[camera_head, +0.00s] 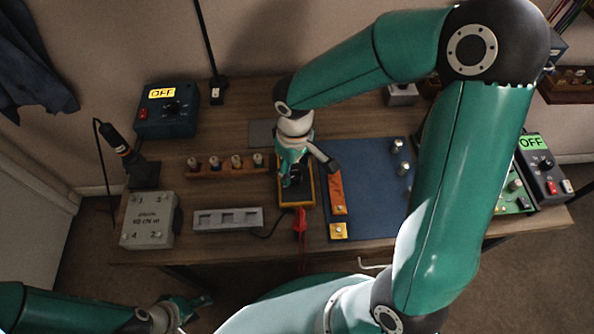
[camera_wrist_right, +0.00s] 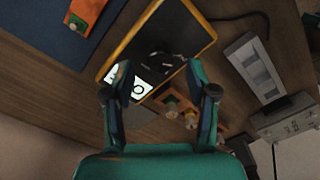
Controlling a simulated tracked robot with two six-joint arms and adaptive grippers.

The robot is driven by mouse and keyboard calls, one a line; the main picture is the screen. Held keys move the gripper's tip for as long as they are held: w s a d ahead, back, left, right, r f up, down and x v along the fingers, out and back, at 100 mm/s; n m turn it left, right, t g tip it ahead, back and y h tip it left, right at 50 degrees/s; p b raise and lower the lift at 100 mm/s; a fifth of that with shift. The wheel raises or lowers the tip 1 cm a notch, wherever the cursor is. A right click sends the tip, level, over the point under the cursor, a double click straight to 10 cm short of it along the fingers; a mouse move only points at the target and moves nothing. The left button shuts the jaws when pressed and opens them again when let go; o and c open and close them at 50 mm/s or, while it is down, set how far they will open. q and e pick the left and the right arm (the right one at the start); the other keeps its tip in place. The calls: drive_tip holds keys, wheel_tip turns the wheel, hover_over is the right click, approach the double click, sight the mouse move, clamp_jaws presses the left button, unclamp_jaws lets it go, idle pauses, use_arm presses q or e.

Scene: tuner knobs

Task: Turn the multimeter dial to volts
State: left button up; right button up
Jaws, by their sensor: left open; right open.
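The multimeter (camera_head: 297,195), black-faced with a yellow-orange rim, lies on the wooden table near the middle. My right gripper (camera_head: 290,178) is over it and hides much of its face in the head view. In the right wrist view the multimeter (camera_wrist_right: 182,35) lies beyond the open, empty fingers of my right gripper (camera_wrist_right: 158,85). Its lit white display shows near the fingertips, with small pale marks on the dark face. The dial's setting is too dark to read. My left gripper (camera_head: 190,304) is open and empty at the bottom left, off the table's front.
A blue mat (camera_head: 365,190) and an orange block (camera_head: 337,192) lie just right of the multimeter. A grey slotted block (camera_head: 228,219), a wooden peg rack (camera_head: 225,171) and a grey box (camera_head: 149,220) stand left. A red probe (camera_head: 300,222) and dark cable lie in front.

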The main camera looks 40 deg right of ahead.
sight(296, 178)
drive_tip(key=shift+s+f, duration=0.1)
drive_tip(key=shift+f, duration=1.25)
drive_tip(key=c, duration=1.1)
drive_tip(key=shift+d, duration=0.15)
